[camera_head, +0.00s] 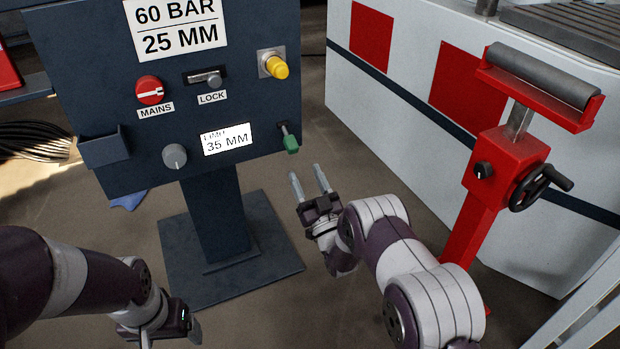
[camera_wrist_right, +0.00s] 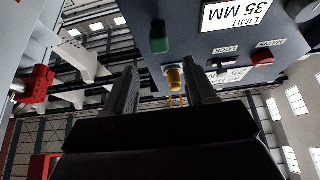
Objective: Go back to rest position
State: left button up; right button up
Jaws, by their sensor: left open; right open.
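My right gripper (camera_head: 309,182) is open and empty, its fingers pointing up just below and right of the control panel (camera_head: 120,65). In the right wrist view its two fingers (camera_wrist_right: 168,88) stand apart, with the panel's yellow knob showing between them farther off. My left gripper (camera_head: 170,332) is at the bottom left, partly cut off by the frame edge, with nothing seen in it. The panel carries a red MAINS switch (camera_head: 149,90), a LOCK lever (camera_head: 207,79), a yellow knob (camera_head: 276,66), a grey dial (camera_head: 174,156) and a green-tipped lever (camera_head: 290,143).
The panel stands on a dark pedestal with a flat base plate (camera_head: 270,245). A red roller stand (camera_head: 505,155) with a black handwheel is at the right, before a white machine with red squares (camera_head: 400,80). Cables (camera_head: 35,140) lie at the left. Floor is open between panel and stand.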

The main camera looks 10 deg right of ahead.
jog(key=shift+v, duration=1.55)
